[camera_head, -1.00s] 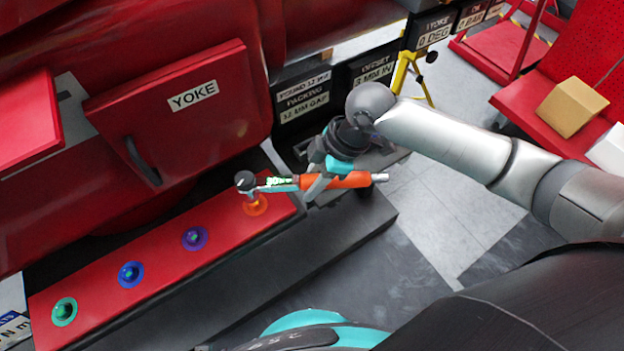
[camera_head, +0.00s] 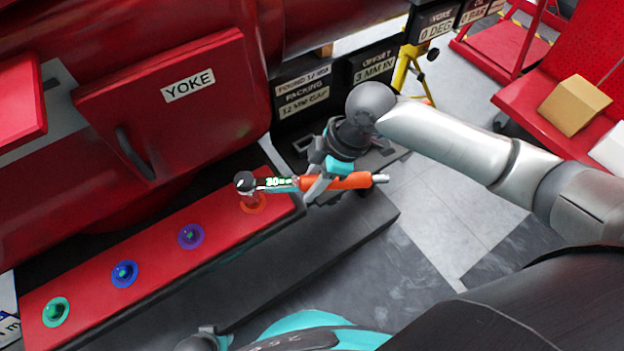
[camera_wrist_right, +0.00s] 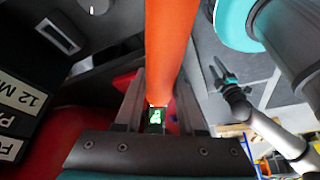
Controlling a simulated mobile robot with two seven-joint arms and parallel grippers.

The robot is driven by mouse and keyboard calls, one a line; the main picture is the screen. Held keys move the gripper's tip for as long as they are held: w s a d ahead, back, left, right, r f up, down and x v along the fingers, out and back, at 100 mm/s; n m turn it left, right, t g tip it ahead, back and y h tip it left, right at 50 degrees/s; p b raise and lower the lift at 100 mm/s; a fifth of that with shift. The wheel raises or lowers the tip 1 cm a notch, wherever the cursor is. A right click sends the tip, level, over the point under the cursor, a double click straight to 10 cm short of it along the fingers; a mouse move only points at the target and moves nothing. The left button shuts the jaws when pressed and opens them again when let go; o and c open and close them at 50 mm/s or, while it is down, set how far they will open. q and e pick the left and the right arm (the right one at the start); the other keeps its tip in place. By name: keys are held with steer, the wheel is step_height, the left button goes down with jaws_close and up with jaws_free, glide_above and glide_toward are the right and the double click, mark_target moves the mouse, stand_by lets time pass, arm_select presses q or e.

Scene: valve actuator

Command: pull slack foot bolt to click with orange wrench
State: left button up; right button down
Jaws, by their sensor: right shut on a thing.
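The orange wrench (camera_head: 335,182) lies nearly level across the picture, with its dark round head (camera_head: 245,182) at the left. The head sits over the bolt in the orange-red ring (camera_head: 253,203) at the right end of the red foot plate; whether it is fully seated I cannot tell. The display seems to read 30. The right wrist view shows the handle (camera_wrist_right: 172,50) between the fingers. My left gripper (camera_wrist_right: 222,75) is small there; its jaw state is unclear.
Purple (camera_head: 190,237), blue (camera_head: 125,273) and green (camera_head: 56,311) ringed bolts run along the red plate (camera_head: 90,309). The red body with a YOKE panel (camera_head: 168,95) rises behind. Black labelled boxes (camera_head: 302,95) stand behind the wrench. Grey floor (camera_head: 400,260) is open at right.

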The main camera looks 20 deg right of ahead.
steer(key=shift+r, duration=0.1)
stand_by(0.3)
steer(key=shift+p, duration=0.5)
stand_by(0.5)
steer(key=shift+p, duration=0.5)
steer(key=shift+p, duration=0.45)
steer(key=shift+f+b, duration=0.45)
steer(key=shift+f, duration=0.6)
stand_by(0.6)
steer(key=shift+s+a+r+m+t+p, duration=0.15)
steer(key=shift+s+m+p, duration=0.35)
steer(key=shift+p, duration=0.6)
steer(key=shift+s+a+f+m+t+p, duration=0.1)
steer(key=shift+s+a+m+t+p, duration=0.3)
steer(key=shift+p, duration=0.7)
